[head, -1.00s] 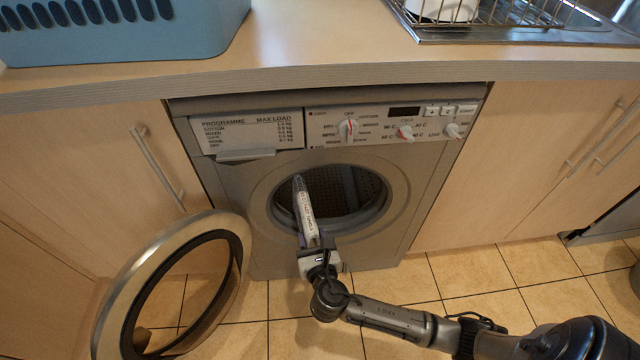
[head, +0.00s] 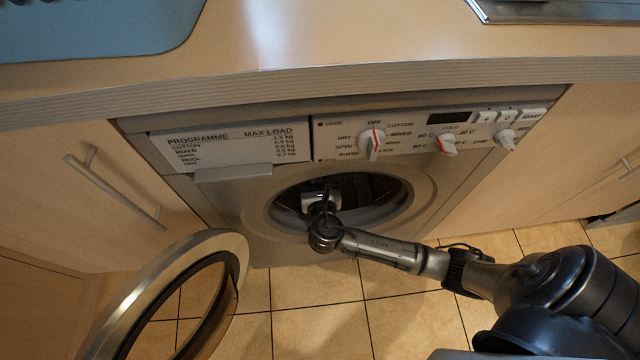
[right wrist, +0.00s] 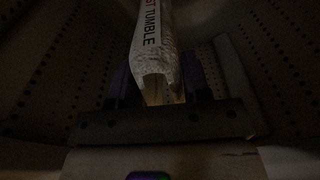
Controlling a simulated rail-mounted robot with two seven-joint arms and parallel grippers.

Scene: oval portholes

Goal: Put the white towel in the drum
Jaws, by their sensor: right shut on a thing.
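The washing machine's drum (head: 362,190) is open at the front, and its perforated wall (right wrist: 290,85) fills the dim right wrist view. My right gripper (head: 320,197) is inside the round opening, left of its middle, with its arm coming in from the right. In the right wrist view the right gripper (right wrist: 158,92) is shut on the white towel (right wrist: 153,50), a narrow pale strip with printed lettering. The towel points into the drum, and its far end is cut off by the frame. In the head view the towel is hidden. My left gripper is out of view.
The round door (head: 165,290) hangs open at the lower left. The control panel (head: 420,138) is above the opening and the counter (head: 330,40) overhangs it. A blue basket (head: 95,25) sits on the counter at the left. Tiled floor (head: 315,325) lies in front.

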